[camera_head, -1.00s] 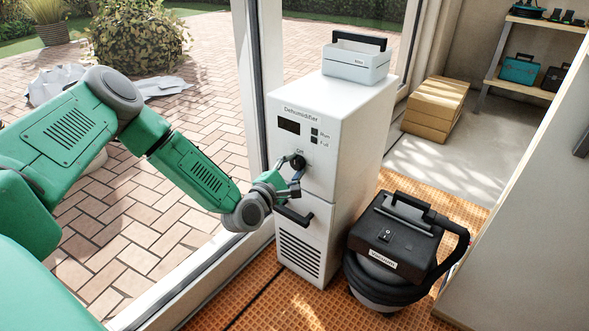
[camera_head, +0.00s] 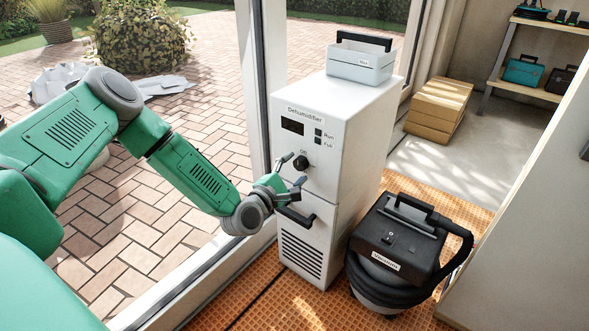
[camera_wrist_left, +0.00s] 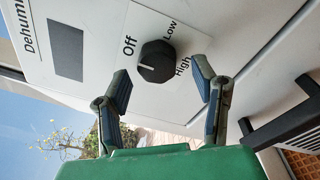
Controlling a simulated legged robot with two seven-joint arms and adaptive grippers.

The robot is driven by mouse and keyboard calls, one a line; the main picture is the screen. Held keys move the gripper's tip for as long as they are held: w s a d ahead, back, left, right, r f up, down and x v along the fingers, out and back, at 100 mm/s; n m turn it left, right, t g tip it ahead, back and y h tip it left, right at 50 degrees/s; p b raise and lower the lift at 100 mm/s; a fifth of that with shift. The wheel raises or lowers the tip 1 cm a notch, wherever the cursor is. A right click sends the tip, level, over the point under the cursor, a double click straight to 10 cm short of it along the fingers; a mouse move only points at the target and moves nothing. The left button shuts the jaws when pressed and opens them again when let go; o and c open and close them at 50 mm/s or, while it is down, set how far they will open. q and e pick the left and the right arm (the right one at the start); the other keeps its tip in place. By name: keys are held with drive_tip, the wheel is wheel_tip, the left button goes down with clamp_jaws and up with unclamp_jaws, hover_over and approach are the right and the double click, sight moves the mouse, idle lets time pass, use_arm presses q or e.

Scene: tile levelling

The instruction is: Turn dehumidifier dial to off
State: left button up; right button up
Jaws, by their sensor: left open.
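The white dehumidifier (camera_head: 345,130) stands by the window frame. Its black round dial (camera_head: 300,163) is on the front below the small display, and also shows in the left wrist view (camera_wrist_left: 160,58) with Off, Low and High printed around it. A white mark on the dial points left in that view, on the side of the Off label. My left gripper (camera_head: 291,170) is open and empty, just in front of and slightly below the dial. In the left wrist view its fingers (camera_wrist_left: 160,70) spread either side of the dial, apart from it. My right gripper is not visible.
A black handle (camera_head: 296,217) juts out below the dial, close under my gripper. A black vacuum (camera_head: 395,250) with a hose stands right of the dehumidifier. A light bin (camera_head: 358,66) sits on top. The window frame (camera_head: 251,90) is close on the left.

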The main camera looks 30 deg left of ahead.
use_arm(q)
drive_tip(key=s, duration=0.6)
drive_tip(key=shift+s, duration=0.35)
drive_tip(key=shift+a+f, duration=0.1)
drive_tip(key=shift+a, duration=0.05)
